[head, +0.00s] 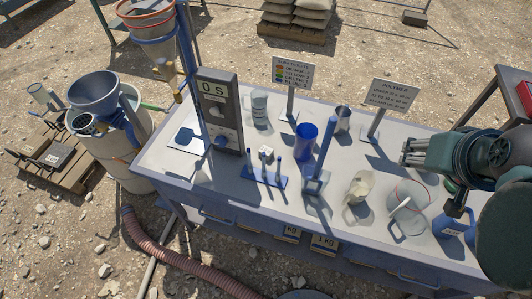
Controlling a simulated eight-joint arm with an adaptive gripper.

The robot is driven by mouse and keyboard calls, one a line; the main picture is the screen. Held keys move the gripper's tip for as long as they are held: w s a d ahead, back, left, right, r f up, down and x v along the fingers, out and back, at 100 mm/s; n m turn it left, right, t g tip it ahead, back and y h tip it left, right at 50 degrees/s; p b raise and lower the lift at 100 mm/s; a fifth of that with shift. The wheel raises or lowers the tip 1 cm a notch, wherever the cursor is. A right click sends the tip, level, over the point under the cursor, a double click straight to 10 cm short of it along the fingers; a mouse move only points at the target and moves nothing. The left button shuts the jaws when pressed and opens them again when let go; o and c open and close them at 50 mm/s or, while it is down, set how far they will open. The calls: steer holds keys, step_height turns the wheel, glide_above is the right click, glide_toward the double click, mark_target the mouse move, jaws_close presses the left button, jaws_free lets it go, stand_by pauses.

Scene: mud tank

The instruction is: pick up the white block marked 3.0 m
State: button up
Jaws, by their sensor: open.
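A small white block (266,153) stands on the table behind the blue stand with upright pegs. Its marking is too small to read, so I cannot confirm that it says 3.0 m. My gripper (455,208) is at the right end of the table, far to the right of the block. My arm hides part of the table there. No object shows between the fingers.
A grey timer box (219,108) stands left of the block. The blue peg stand (264,178) is in front. A blue cup (305,141), a tall blue post (327,147), a pitcher (359,186) and a clear bucket (407,210) stand between block and gripper. Two signs stand behind.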

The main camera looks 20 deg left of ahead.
steer(key=w+a+r+n+g+y, duration=0.1)
steer(key=w+a+r+n+g, duration=0.3)
steer(key=w+a, duration=0.45)
steer(key=n+g+h, duration=0.1)
steer(key=n+g, duration=0.2)
steer(key=n, duration=0.8)
glide_above(268, 152)
step_height(268, 152, down, 32)
steer(key=shift+f, duration=0.65)
steer(key=shift+f, duration=0.1)
steer(key=shift+f, duration=1.2)
steer(key=shift+f, duration=0.1)
